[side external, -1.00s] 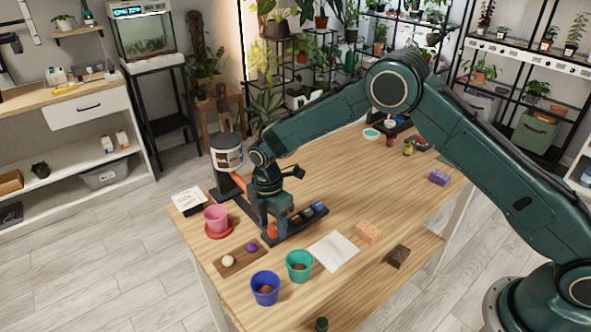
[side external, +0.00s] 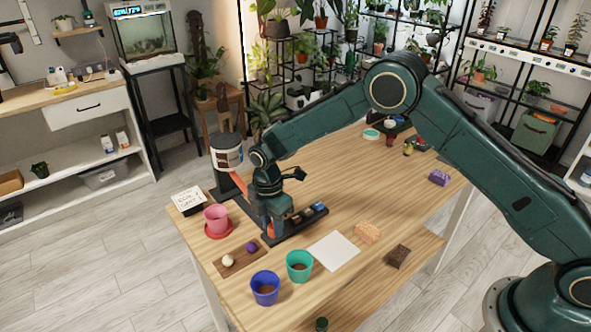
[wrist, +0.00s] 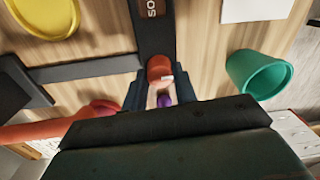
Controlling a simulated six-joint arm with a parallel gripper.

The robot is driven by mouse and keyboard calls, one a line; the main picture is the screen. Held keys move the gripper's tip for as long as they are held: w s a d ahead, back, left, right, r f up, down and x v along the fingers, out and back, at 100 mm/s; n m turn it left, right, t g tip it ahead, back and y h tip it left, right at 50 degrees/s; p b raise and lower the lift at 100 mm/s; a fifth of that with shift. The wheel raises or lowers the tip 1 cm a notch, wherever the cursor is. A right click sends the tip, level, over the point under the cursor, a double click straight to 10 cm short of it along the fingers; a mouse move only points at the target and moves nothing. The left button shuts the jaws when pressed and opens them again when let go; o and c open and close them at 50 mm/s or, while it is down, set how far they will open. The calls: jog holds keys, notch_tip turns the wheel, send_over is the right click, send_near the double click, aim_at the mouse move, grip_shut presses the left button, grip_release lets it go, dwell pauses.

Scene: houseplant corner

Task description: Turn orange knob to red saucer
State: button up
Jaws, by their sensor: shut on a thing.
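The orange knob (wrist: 160,68) sits at the end of a dark bar in the wrist view. My gripper (wrist: 160,92) is shut on it, one finger on each side. In the side view my gripper (side external: 272,226) points down at the near-left end of the dark rack (side external: 294,229), and hides most of the knob. A white mark shows on the knob's lower edge in the wrist view. The red saucer (side external: 219,233) lies left of the gripper, under a pink pot (side external: 216,216). An orange-red chute (side external: 238,182) comes down from the white dispenser (side external: 227,156) behind.
A brown board (side external: 240,261) with a white ball and a purple ball lies in front. A blue pot (side external: 265,288) and a teal pot (side external: 299,267) stand nearby. A white sheet (side external: 333,251), sponge-like blocks and a white card (side external: 187,200) lie around.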

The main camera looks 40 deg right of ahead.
jog(key=shift+m, duration=0.3)
jog(key=m, duration=0.4)
jog(key=shift+m, duration=2.4)
jog(key=o, duration=1)
jog(key=r, duration=1.3)
jog(key=shift+w+d+r, duration=0.3)
jog(key=shift+r, duration=0.1)
